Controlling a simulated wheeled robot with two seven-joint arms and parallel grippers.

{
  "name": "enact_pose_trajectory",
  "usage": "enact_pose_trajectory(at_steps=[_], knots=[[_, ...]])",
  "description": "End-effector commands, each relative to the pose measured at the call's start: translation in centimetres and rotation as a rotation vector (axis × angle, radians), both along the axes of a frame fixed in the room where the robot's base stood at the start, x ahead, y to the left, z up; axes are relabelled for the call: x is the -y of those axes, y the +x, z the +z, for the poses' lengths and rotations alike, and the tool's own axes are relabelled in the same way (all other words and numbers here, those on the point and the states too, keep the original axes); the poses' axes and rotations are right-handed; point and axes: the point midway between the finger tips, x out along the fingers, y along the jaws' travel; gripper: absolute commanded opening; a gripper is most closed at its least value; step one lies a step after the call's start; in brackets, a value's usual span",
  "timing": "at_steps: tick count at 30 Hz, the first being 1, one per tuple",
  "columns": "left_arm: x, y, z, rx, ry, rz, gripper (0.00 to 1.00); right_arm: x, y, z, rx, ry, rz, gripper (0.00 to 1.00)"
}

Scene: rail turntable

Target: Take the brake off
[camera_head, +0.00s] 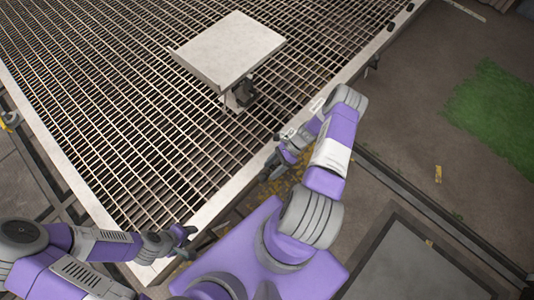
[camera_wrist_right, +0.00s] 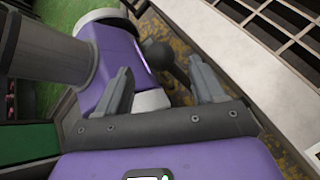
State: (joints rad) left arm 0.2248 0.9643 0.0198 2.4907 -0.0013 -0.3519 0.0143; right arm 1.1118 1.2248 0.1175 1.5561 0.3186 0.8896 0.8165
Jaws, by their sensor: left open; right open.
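No part can be clearly told as the brake. In the right wrist view a dark, round-ended knob (camera_wrist_right: 158,52) shows just beyond and between the fingers of my right gripper (camera_wrist_right: 163,82); it may be a brake lever's end, and contact cannot be told. In the head view my right gripper (camera_head: 270,170) is open beside the light metal edge of the grated turntable deck (camera_head: 124,100). My left gripper (camera_head: 184,243) is open near the deck's front corner, holding nothing visible.
A pale square plate (camera_head: 230,48) on a short post stands on the deck. A small dark fitting (camera_head: 373,62) sits at the deck's right edge. A rail (camera_head: 430,208) runs along the ground at right, near a grey slab (camera_head: 410,265) and green grass (camera_head: 495,112).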

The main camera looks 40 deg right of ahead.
Motion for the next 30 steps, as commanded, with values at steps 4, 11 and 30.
enact_pose_trajectory(at_steps=[4, 11, 30], knots=[[0.0, 0.0, 0.5, 0.0, 0.0, 0.0, 0.43, 1.8, -0.1, 1.3, 0.001, -0.002, -0.001, 0.69], [0.0, 0.0, 0.6, 0.0, 0.0, 0.0, 0.43, 2.6, -0.2, 1.8, 0.001, 0.0, -0.001, 0.69], [0.0, 0.0, 1.0, 0.0, 0.0, 0.0, 0.43, 0.3, 0.4, 2.2, 0.047, -0.044, 0.098, 0.69]])
